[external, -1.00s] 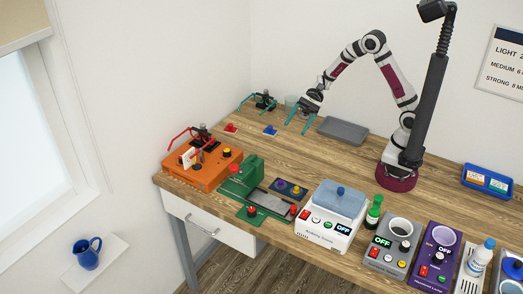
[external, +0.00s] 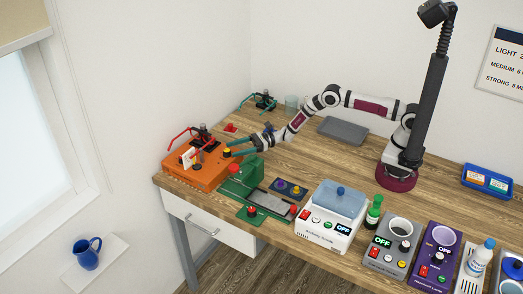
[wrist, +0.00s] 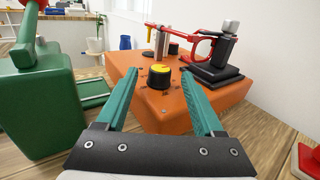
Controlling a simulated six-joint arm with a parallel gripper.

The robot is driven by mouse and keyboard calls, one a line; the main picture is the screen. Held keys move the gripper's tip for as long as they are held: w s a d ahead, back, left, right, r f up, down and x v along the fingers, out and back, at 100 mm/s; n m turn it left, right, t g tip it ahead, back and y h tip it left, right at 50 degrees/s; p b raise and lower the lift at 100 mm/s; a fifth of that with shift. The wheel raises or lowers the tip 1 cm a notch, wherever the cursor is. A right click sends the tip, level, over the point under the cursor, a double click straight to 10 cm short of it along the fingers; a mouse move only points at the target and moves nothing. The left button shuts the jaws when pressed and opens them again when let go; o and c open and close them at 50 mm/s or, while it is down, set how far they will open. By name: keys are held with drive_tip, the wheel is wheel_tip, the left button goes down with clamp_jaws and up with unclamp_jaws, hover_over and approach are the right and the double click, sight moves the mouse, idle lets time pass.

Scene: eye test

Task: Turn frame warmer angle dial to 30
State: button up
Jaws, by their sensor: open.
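The frame warmer is an orange box (external: 205,168) at the far left of the table. Its angle dial (external: 227,152), black with a yellow top, sits on the top face near the right corner. In the wrist view the dial (wrist: 160,75) is ahead, roughly midway between the fingertips, with a dark mark on its yellow cap. My gripper (external: 236,147) is open and empty, its teal fingers pointing at the dial from the right. The scale numbers are too small to read.
Red glasses (wrist: 188,40) on a black stand (wrist: 222,60) rise from the box. A green machine (external: 248,176) stands close on its front right. A red knob (external: 230,128) lies behind the box. A grey tray (external: 343,130) is farther back.

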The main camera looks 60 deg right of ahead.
sight(227, 153)
drive_tip(key=shift+x, duration=0.85)
clamp_jaws()
drive_tip(key=shift+s+a+m+t+h, duration=0.1)
drive_tip(key=shift+m+t+h, duration=0.35)
drive_tip(key=shift+t, duration=0.1)
drive_tip(key=shift+s+a+m+t+h, duration=0.1)
drive_tip(key=shift+a+m+t+h, duration=0.05)
drive_tip(key=shift+m+t+h, duration=0.35)
drive_tip(key=shift+s+a+m+t+h, duration=0.1)
drive_tip(key=shift+a+m+t+h, duration=0.1)
drive_tip(key=shift+m+t+h, duration=0.85)
drive_tip(key=shift+d+m+t+h, duration=0.1)
drive_tip(key=shift+m+t+h, duration=0.35)
drive_tip(key=shift+h, duration=0.25)
